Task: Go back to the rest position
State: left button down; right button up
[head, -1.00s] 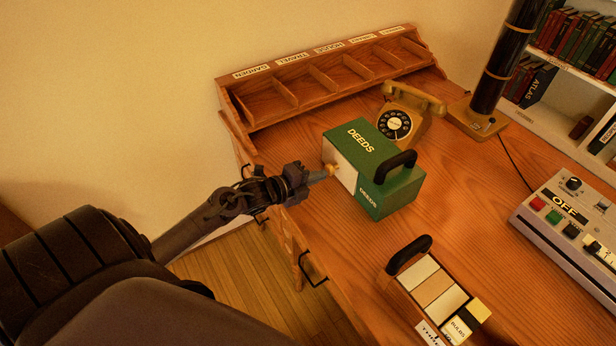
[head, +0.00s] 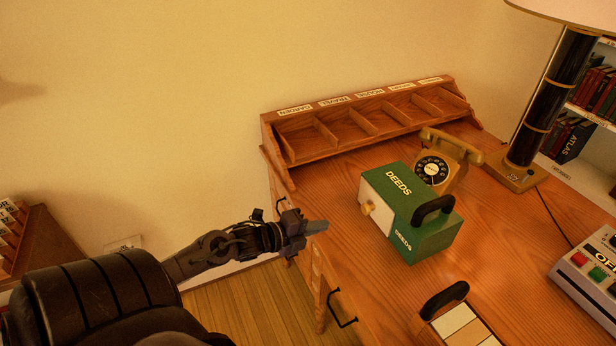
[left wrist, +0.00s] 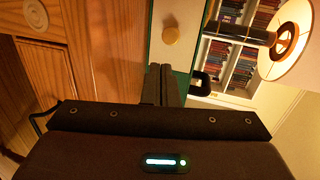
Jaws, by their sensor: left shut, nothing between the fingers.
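My left gripper (head: 318,227) is at the desk's left edge, left of the green DEEDS box (head: 426,243) and apart from it. Its fingers are shut with nothing between them. The box has a black handle and a pale front with a round wooden knob (head: 367,209). In the left wrist view the shut fingers (left wrist: 163,84) point toward the pale front, and the knob (left wrist: 171,36) shows just beyond their tips. My right gripper is not in view.
The wooden desk (head: 330,184) carries a pigeonhole rack (head: 365,115), a dial telephone (head: 448,160), a lamp (head: 545,100), a handled holder (head: 459,324) and a control box (head: 590,268). Drawer handles (head: 341,312) stick out at the desk's front. Open floor (head: 240,305) lies left of the desk.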

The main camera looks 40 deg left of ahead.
pick_arm(q)
jog(key=shift+v, duration=1.4)
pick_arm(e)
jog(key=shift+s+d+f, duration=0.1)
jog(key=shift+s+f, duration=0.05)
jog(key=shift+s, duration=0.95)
pick_arm(q)
jog(key=shift+f, duration=0.1)
